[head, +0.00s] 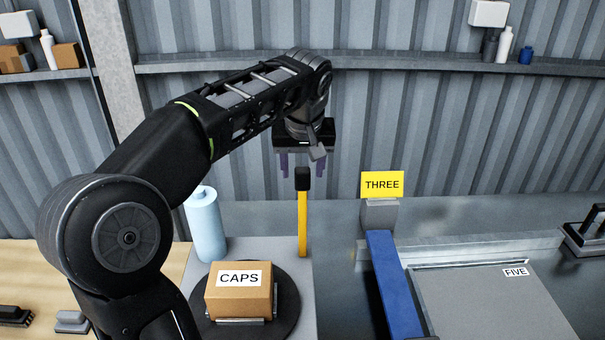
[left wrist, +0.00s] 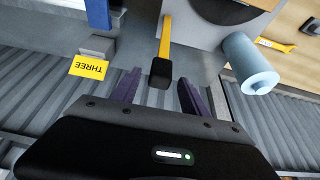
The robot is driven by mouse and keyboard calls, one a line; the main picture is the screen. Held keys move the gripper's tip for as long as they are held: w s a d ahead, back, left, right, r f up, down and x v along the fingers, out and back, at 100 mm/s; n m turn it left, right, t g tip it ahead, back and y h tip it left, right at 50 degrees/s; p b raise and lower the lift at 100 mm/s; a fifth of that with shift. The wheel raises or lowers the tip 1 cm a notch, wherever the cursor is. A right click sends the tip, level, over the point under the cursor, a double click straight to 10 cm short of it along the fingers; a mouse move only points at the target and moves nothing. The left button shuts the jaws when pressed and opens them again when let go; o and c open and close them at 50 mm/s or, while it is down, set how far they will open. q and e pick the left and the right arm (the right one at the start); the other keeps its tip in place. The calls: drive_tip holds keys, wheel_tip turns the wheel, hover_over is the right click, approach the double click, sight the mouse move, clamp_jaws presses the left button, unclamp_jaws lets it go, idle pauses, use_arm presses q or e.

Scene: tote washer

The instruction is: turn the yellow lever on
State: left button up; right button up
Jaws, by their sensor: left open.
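The yellow lever (head: 303,222) stands upright in the head view, with a black knob (head: 302,178) on its top end. My left gripper (head: 298,172) reaches in from the left and hangs with its purple fingers pointing down, close to the knob. In the left wrist view the lever (left wrist: 165,40) comes in from the top, and its knob (left wrist: 160,73) lies in line with the gap between the fingers of my left gripper (left wrist: 157,88). The fingers are spread wide and nothing is gripped. My right gripper does not show.
A "CAPS" box (head: 240,291) sits on a dark round plate (head: 290,312) left of the lever. A light blue bottle (head: 206,225) stands behind it. A yellow "THREE" sign (head: 382,184), a blue strip (head: 393,285) and a grey "FIVE" lid (head: 485,305) lie to the right.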

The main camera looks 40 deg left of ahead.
use_arm(q)
drive_tip(key=shift+x, duration=1.35)
clamp_jaws()
idle(0.4)
